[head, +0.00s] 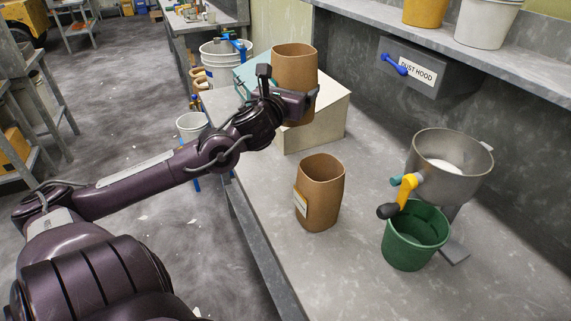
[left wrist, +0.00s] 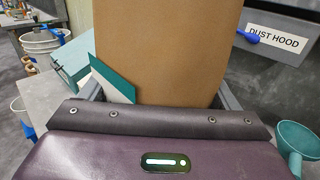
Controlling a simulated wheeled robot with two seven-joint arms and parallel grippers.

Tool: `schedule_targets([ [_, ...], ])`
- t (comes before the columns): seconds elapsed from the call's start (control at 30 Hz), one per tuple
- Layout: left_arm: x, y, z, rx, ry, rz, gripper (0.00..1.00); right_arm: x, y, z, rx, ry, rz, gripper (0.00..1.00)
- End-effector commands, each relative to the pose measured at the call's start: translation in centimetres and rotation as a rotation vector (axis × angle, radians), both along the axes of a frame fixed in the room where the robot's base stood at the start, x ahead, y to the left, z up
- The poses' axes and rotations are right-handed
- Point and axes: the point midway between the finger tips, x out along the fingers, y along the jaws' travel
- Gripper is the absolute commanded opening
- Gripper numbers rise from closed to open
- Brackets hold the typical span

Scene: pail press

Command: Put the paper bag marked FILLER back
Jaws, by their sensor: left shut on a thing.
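My left gripper (head: 300,102) is shut on a brown paper bag (head: 294,66), held upright over or on a pale block on the bench; I cannot tell whether the bag touches it. In the left wrist view the bag (left wrist: 165,50) fills the middle between the jaws. No marking on it is readable. A second open brown paper bag (head: 322,195) stands upright on the bench nearer me, with a pale label on its left side too small to read. I cannot tell which bag is marked FILLER. My right gripper is not in view.
The pale block (head: 322,122) stands on the grey bench (head: 375,255). A metal hopper (head: 450,170) with a yellow handle stands right, a green pail (head: 415,238) below it. A dust hood (head: 415,68) hangs under the shelf. White buckets (head: 222,60) stand beyond the bench.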

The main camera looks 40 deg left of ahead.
Motion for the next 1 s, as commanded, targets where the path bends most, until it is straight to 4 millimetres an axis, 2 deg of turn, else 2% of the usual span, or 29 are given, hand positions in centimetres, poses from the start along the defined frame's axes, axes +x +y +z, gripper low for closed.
schedule_targets([
  [0.1, -0.6, 1.5, -0.3, 0.000, 0.001, 0.044, 0.58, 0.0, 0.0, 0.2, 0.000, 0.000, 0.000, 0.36],
  [0.23, -0.7, 1.9, -2.0, 0.000, 0.004, 0.056, 0.58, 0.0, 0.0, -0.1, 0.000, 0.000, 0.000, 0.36],
  [0.6, -0.7, 1.9, -11.7, -0.003, -0.001, 0.056, 0.58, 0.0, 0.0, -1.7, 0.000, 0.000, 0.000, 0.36],
  [0.7, -0.7, 1.9, -13.8, -0.004, -0.002, 0.057, 0.58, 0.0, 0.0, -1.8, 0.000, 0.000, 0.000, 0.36],
  [0.8, -0.7, 1.8, -15.2, -0.001, -0.002, 0.056, 0.58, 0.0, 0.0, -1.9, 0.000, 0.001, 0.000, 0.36],
  [1.0, -0.7, 1.8, -16.5, 0.000, -0.001, 0.055, 0.58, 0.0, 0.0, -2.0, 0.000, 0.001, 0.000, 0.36],
])
